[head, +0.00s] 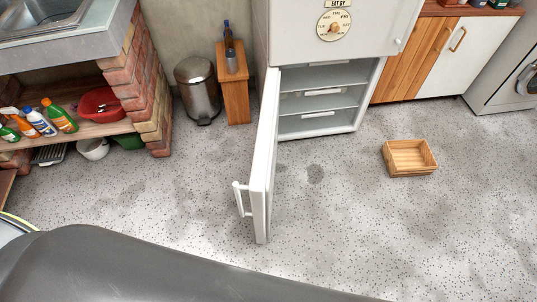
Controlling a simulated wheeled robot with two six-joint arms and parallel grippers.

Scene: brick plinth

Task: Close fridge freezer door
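The white fridge freezer (345,45) stands at the back centre. Its lower freezer door (268,150) stands wide open, swung out toward me from the left side, seen nearly edge-on. A white handle (240,198) sits on the door's left, outer face. The open compartment shows white drawers or shelves (322,92). The upper door is shut and carries a round "eat by" dial (334,25). Neither of my grippers is in view. A dark grey part, probably mine, fills the bottom left.
A wooden crate (409,158) lies on the floor to the right. A metal pedal bin (198,88) and a small wooden stand (235,88) are left of the fridge. A brick plinth (150,90) supports the sink. The speckled floor around the door is mostly clear.

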